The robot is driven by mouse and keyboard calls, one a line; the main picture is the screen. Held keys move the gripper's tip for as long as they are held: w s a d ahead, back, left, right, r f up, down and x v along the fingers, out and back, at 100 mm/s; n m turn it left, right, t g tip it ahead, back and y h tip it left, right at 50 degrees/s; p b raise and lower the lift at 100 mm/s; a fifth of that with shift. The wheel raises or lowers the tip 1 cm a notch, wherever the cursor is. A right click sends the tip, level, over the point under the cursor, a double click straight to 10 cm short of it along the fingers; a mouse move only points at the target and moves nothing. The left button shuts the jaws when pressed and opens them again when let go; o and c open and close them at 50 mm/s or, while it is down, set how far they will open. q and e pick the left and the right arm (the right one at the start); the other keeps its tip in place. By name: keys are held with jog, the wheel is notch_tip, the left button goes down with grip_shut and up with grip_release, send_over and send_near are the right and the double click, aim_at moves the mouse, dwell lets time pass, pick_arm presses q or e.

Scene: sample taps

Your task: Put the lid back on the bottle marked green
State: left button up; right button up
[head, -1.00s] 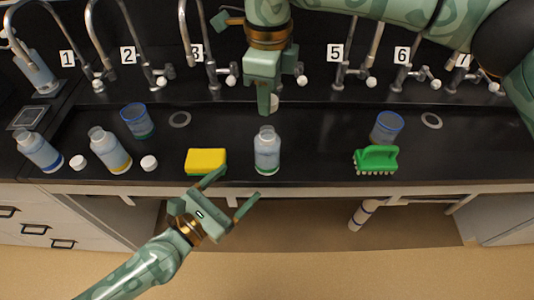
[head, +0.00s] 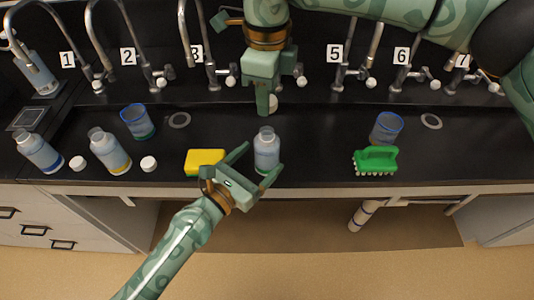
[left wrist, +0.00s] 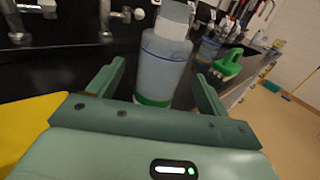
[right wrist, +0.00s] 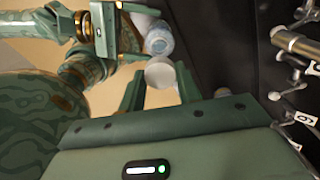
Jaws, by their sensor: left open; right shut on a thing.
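The bottle with a green band at its base (left wrist: 155,102) stands upright and lidless near the counter's front; it also shows in the head view (head: 266,146). My left gripper (head: 262,160) is open at its front side. In the left wrist view the bottle appears between the two spread fingers, and I cannot tell whether they touch it. My right gripper (head: 266,106) is shut on a white lid (right wrist: 160,75), pointing down just behind and above the bottle. In the head view most of the lid (head: 273,101) is hidden by the fingers.
Left are a yellow sponge (head: 204,161), two more open bottles (head: 108,150) (head: 38,151) and two loose white lids (head: 148,163) (head: 77,163). A green brush (head: 375,161) and blue-rimmed cup (head: 386,128) stand right. Another cup (head: 137,122) is at left. Numbered taps line the back.

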pick_arm(q)
jog(key=shift+x, duration=1.8)
jog(key=c, duration=1.5)
pick_arm(e)
send_over(266, 131)
jog(key=shift+f, duration=2.5)
jog(key=shift+f, duration=0.85)
jog(key=shift+f, duration=0.55)
